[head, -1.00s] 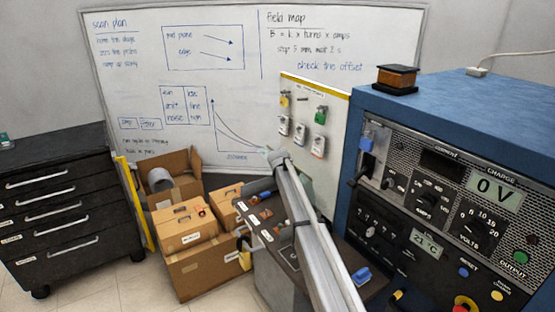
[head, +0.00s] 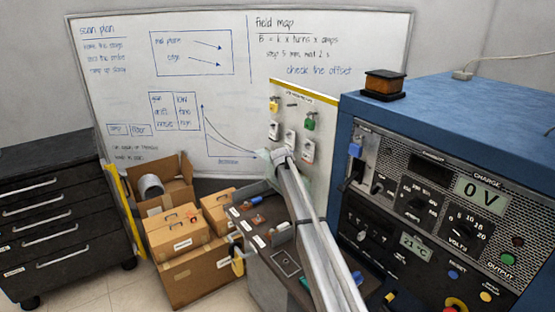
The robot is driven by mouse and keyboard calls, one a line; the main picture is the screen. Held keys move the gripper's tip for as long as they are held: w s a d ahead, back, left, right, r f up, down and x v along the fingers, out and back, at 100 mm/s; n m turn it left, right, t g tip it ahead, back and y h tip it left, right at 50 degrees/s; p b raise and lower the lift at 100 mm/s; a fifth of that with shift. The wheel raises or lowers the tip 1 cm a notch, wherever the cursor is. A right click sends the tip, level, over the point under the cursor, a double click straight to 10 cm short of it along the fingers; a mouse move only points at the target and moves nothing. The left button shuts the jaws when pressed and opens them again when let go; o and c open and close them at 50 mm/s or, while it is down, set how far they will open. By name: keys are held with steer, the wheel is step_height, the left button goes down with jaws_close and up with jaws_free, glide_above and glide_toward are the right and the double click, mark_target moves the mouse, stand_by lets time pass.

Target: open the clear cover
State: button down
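I cannot make out the clear cover for certain. A pale, see-through-looking greenish patch shows behind the upper part of my arm, but I cannot tell what it is. My grey arm rises from the bottom middle to a rounded pale end in front of the whiteboard's lower right. No gripper fingers show. The blue instrument cabinet (head: 447,112) stands on the right, with dials, a lever switch at its left edge and a charge display (head: 481,191) reading 0 V.
A narrow dark bench (head: 284,262) with small parts lies left of my arm. Cardboard boxes (head: 183,245) stand on the floor beyond it. A tag board (head: 303,104) stands behind, before the whiteboard (head: 120,80). A dark drawer unit (head: 60,210) is at left.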

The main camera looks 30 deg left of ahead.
steer(key=c, duration=0.7)
jaws_free()
steer(key=shift+a, duration=0.1)
steer(key=shift+s+r, duration=0.1)
steer(key=shift+s, duration=0.05)
